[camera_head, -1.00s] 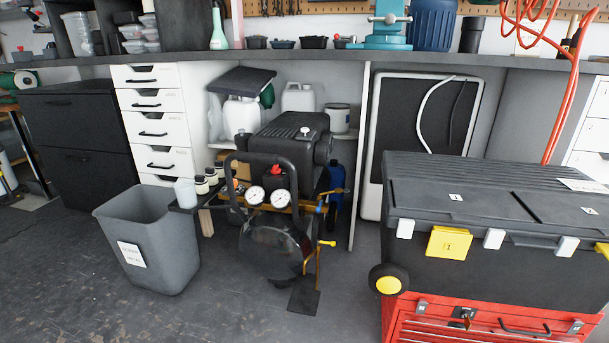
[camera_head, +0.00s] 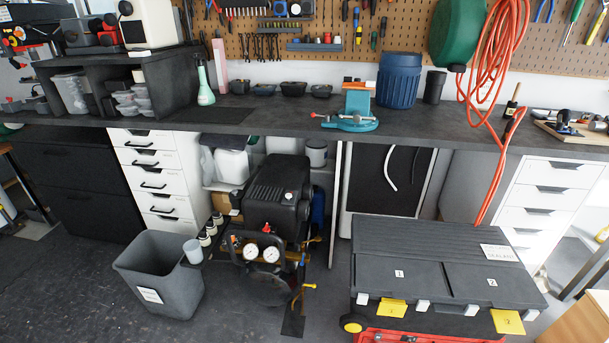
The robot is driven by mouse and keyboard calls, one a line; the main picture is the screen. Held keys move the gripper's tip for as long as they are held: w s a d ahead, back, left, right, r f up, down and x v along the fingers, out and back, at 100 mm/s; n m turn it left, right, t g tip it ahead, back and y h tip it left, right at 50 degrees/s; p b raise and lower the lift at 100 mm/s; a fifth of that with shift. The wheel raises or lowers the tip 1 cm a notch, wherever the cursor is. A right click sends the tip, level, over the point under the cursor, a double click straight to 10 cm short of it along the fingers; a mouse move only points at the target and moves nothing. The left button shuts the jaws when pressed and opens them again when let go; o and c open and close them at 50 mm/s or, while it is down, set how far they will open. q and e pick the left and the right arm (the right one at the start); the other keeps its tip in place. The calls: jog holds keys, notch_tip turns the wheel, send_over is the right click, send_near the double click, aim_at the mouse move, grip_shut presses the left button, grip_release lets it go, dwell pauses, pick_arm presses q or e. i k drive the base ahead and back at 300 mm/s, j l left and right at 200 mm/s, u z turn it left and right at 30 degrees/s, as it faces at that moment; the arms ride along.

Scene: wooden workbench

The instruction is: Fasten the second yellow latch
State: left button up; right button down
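A black toolbox (camera_head: 440,247) with a ribbed lid stands at the lower right on a red cabinet (camera_head: 430,338). The lid is down and carries small labels 1 and 2. A yellow latch (camera_head: 392,309) is on the front edge below label 1. The second yellow latch (camera_head: 508,321) is on the front edge below label 2, near the right corner. I cannot tell from this view whether either latch is fastened. Neither of my grippers is in view.
A black compressor (camera_head: 276,200) with gauges stands left of the toolbox. A grey bin (camera_head: 160,280) is farther left. The workbench (camera_head: 440,125) runs behind, and a red-orange hose (camera_head: 489,185) hangs down behind the toolbox. Floor is clear at lower left.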

aim_at(505, 321)
jog(key=z, duration=1.8)
